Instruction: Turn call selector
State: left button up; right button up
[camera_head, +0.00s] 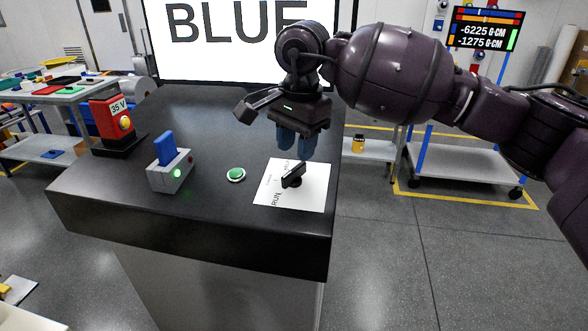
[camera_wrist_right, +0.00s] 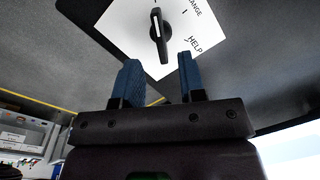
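The call selector is a black bar-shaped knob (camera_head: 293,176) on a white plate (camera_head: 316,196) at the right front of the dark bench. RUN is readable near its front in the head view. The knob also shows in the right wrist view (camera_wrist_right: 160,36), with a white line along it and HELP and part of another word beside it. I cannot tell which label it points to. My right gripper (camera_head: 294,148) is open, its blue fingers apart above and behind the knob. In the right wrist view the fingers (camera_wrist_right: 160,64) hold nothing, and the knob lies beyond their tips. My left gripper is not in view.
On the bench (camera_head: 215,230) are a green button (camera_head: 236,174), a grey box with a blue lever (camera_head: 167,150) and green light, and a red 35 V unit (camera_head: 112,118). A screen reading BLUE (camera_head: 220,45) stands behind. The bench's right edge is close to the plate.

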aim_at(294, 169)
jog(key=shift+w+a+f, duration=0.1)
jog(key=shift+f, duration=1.4)
jog(key=shift+w+a+f, duration=0.1)
jog(key=shift+f, duration=1.4)
jog(key=shift+c, duration=0.4)
grip_shut()
